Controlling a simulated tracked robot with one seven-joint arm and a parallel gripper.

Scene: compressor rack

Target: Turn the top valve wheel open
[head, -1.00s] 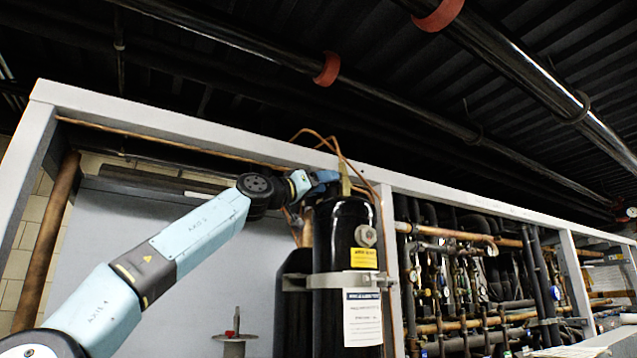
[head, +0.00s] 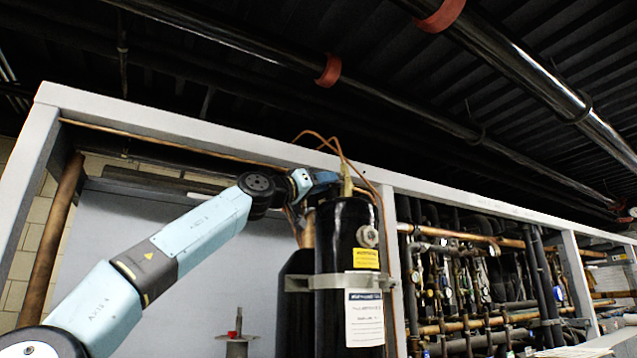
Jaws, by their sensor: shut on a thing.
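A tall black cylinder (head: 338,235) with a yellow label and a white tag stands against the rack, held by a metal bracket. A brass-coloured valve stem (head: 347,180) rises from its top, with thin copper tubes above it. My gripper (head: 333,179) is at the top of the cylinder, just left of the brass stem. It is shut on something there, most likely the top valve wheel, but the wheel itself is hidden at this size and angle. My arm reaches up to it from the lower left.
The grey frame beam (head: 215,139) runs just above and behind my gripper. Thin copper tubes (head: 322,139) loop close to it. Piping and gauges (head: 465,280) fill the bay at right. A small red-topped fitting (head: 237,335) stands low, left of the cylinder.

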